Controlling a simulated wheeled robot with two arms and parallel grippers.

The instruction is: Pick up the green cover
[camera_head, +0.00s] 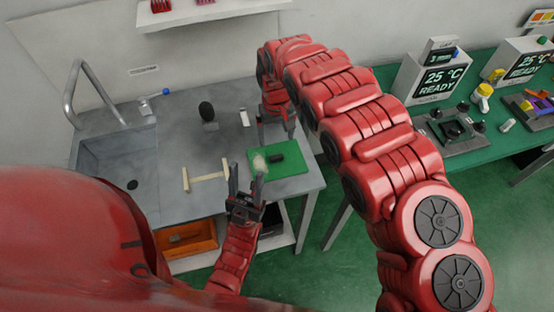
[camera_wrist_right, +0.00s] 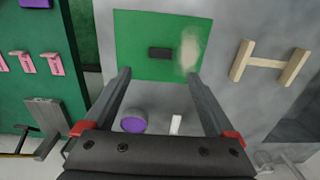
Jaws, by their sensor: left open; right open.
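A flat green rectangle (camera_head: 292,170) lies on the right part of the grey table; it also shows in the right wrist view (camera_wrist_right: 135,30). I cannot tell if it is the green cover, and I see no other clear candidate. A small black block (camera_head: 277,158) lies on it, with a pale blurred patch (camera_wrist_right: 189,48) beside the block. My left gripper (camera_head: 247,176) is open at the rectangle's near left edge. My right gripper (camera_head: 276,131) is open above its far side, fingers pointing at it in the right wrist view (camera_wrist_right: 158,76). Both look empty.
A wooden H-shaped piece (camera_head: 208,177) lies left of the rectangle. A dark oval-headed item (camera_head: 207,111) and a white piece (camera_head: 244,118) stand behind. A sink (camera_head: 118,160) is at left. A green table (camera_head: 486,135) with devices is at right.

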